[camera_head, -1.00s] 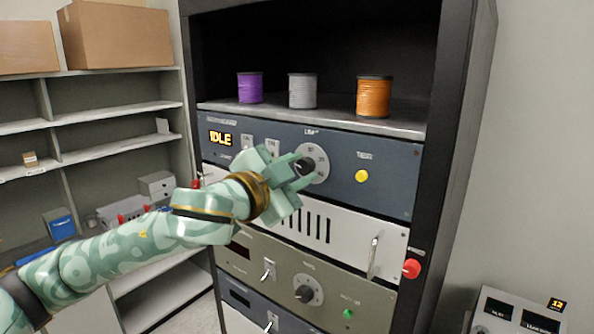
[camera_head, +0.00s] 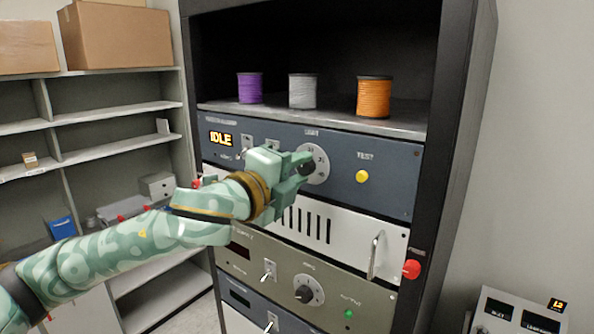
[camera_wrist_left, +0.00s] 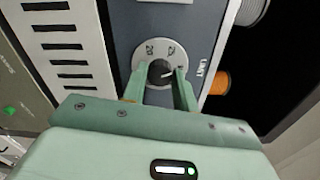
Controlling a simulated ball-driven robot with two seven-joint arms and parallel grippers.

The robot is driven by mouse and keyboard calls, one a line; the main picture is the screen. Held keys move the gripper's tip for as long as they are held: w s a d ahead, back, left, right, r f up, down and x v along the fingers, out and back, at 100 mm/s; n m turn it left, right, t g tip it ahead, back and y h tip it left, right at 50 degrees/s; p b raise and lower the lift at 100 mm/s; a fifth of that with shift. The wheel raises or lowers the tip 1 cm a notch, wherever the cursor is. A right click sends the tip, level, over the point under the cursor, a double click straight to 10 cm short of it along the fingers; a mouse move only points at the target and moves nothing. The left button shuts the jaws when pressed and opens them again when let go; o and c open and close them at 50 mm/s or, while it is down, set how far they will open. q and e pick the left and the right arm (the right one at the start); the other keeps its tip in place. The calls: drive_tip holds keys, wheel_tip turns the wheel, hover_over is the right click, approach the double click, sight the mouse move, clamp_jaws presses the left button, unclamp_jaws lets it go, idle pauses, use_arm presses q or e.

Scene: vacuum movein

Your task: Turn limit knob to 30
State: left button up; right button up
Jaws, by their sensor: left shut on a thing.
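The limit knob is a dark knob (camera_wrist_left: 161,72) on a pale round dial (camera_head: 317,165), on the blue-grey top panel of the rack (camera_head: 385,188). My left gripper (camera_head: 305,164) reaches it from the left and covers most of the knob in the head view. In the left wrist view my left gripper (camera_wrist_left: 160,80) has one finger on each side of the knob and is shut on it. A white pointer line shows on the knob. Some dial numbers are hidden or too small to read. My right gripper is not in view.
The panel also has an IDLE display (camera_head: 220,139), toggle switches and a yellow test button (camera_head: 362,176). Purple (camera_head: 250,88), grey (camera_head: 302,91) and orange (camera_head: 374,97) spools stand on the shelf above. A handle (camera_head: 375,255) and a red button (camera_head: 411,269) are below right.

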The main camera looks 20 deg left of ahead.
use_arm(q)
drive_tip(key=shift+m, duration=2.2)
drive_tip(key=shift+f, duration=0.1)
drive_tip(key=o, duration=1)
drive_tip(key=shift+c, duration=0.2)
drive_tip(key=shift+s, duration=0.1)
